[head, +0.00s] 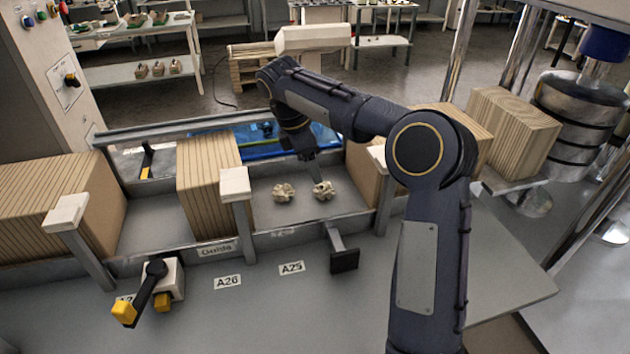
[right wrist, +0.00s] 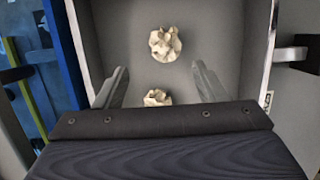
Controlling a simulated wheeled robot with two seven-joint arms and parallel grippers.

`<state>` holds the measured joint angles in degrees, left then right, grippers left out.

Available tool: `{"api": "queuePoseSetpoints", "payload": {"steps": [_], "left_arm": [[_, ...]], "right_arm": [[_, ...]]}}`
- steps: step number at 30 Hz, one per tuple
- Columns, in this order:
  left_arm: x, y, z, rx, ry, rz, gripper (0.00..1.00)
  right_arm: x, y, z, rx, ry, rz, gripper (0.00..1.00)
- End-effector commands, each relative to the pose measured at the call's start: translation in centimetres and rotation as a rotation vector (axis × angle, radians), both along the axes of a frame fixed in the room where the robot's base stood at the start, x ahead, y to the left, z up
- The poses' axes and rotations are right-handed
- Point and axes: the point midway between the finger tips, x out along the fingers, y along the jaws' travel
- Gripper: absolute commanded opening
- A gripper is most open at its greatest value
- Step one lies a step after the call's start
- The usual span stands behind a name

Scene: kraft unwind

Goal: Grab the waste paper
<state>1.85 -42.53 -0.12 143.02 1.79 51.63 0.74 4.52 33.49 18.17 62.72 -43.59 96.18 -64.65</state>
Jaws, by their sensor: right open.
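Two crumpled balls of cream waste paper lie apart on the grey floor of a bay between wooden board stacks. In the head view, one waste paper ball (head: 284,192) is at left and the other waste paper ball (head: 323,190) is at right. My right gripper (head: 314,178) reaches down above the bay, close to the right ball. In the right wrist view, its fingers (right wrist: 161,68) are spread with nothing gripped. The right ball (right wrist: 165,43) shows beyond the fingertips. The left ball (right wrist: 156,97) shows between the fingers, partly hidden by the gripper body. My left gripper is out of view.
A board stack (head: 208,180) stands left of the bay, another stack (head: 362,170) right of it. White-capped posts (head: 235,185) rise at the bay's front corners. A blue surface (head: 225,143) lies behind. A yellow-tipped black lever (head: 150,290) and a dark-ended bracket (head: 344,258) stick out in front.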

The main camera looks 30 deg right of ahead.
Motion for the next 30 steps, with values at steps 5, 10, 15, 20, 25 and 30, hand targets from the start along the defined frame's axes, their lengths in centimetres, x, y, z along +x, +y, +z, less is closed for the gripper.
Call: {"api": "queuePoseSetpoints", "payload": {"steps": [5,10,15,20,25,30], "left_arm": [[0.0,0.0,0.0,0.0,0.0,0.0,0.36],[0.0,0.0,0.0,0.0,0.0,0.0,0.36],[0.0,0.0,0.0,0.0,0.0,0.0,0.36],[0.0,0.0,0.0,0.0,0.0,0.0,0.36],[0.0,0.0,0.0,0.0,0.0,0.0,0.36],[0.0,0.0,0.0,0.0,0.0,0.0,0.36]], "right_arm": [[-0.2,-0.6,-1.9,0.0,0.003,0.0,0.64],[-0.8,-1.4,-3.9,0.0,0.004,-0.001,0.64],[-1.2,-2.1,-6.2,0.0,0.004,0.0,0.64],[-1.2,-2.4,-7.1,0.001,0.001,0.0,0.64],[-1.2,-2.4,-7.1,0.0,0.001,0.0,0.64],[-1.2,-2.4,-7.1,0.0,0.001,0.0,0.45]]}}
